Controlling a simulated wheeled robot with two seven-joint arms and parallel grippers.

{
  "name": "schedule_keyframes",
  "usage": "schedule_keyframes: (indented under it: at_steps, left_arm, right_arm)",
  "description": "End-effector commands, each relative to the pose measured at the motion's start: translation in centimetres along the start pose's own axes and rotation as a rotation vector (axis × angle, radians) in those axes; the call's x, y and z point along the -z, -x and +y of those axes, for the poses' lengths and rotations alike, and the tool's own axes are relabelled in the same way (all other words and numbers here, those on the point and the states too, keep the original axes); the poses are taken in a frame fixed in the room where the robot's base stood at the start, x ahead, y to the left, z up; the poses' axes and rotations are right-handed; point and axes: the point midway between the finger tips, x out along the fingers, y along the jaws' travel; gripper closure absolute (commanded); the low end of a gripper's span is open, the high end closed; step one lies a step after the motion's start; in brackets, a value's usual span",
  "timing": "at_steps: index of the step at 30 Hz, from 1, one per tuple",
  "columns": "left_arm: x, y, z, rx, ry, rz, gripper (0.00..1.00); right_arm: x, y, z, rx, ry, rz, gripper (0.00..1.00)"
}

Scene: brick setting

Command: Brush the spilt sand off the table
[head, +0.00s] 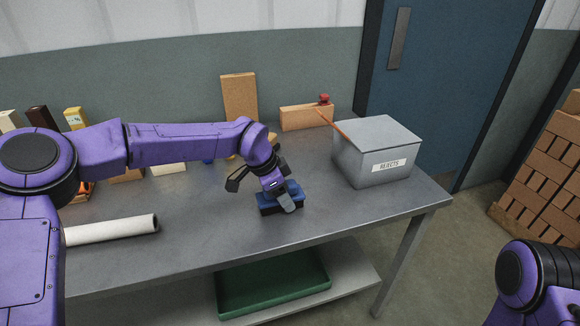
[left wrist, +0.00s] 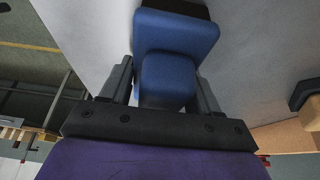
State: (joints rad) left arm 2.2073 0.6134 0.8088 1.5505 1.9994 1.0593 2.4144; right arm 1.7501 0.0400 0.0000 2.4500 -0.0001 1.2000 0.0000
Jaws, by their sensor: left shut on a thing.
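A blue brush (head: 265,199) with a dark underside is at the table's middle, near the front edge. My left gripper (head: 284,194) is shut on it from above. In the left wrist view the brush's blue handle (left wrist: 168,78) sits between the two fingers (left wrist: 165,90), with the wider blue body beyond. The brush is at or close to the grey table top (head: 340,215); whether it touches, I cannot tell. I cannot make out any sand; the arm and brush cover part of the top. My right gripper is out of view; only part of that arm shows.
A grey lidded box labelled REJECTS (head: 365,165) stands at the table's right end. A white roll (head: 110,229) lies at the left front. A brick-coloured block (head: 300,117) and an upright board (head: 239,98) stand at the back. A green tray (head: 270,283) is on the lower shelf.

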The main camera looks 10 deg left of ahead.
Motion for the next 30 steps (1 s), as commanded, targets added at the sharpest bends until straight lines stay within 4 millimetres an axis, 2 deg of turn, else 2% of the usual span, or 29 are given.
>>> schedule_keyframes:
  at_steps: [4,8,24,30]
  left_arm:
    - [0.7,-0.5,0.4,0.002,0.004,0.0,0.67]
    - [1.6,1.7,0.4,0.003,0.005,0.002,0.67]
    - [3.6,6.0,0.5,0.0,-0.001,0.0,0.67]
    - [4.1,6.9,0.5,0.0,-0.002,0.0,0.67]
  right_arm:
    - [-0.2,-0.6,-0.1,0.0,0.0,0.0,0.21]
    - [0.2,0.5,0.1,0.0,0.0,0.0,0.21]
    - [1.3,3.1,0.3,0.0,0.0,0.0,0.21]
    - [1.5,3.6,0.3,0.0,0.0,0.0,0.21]
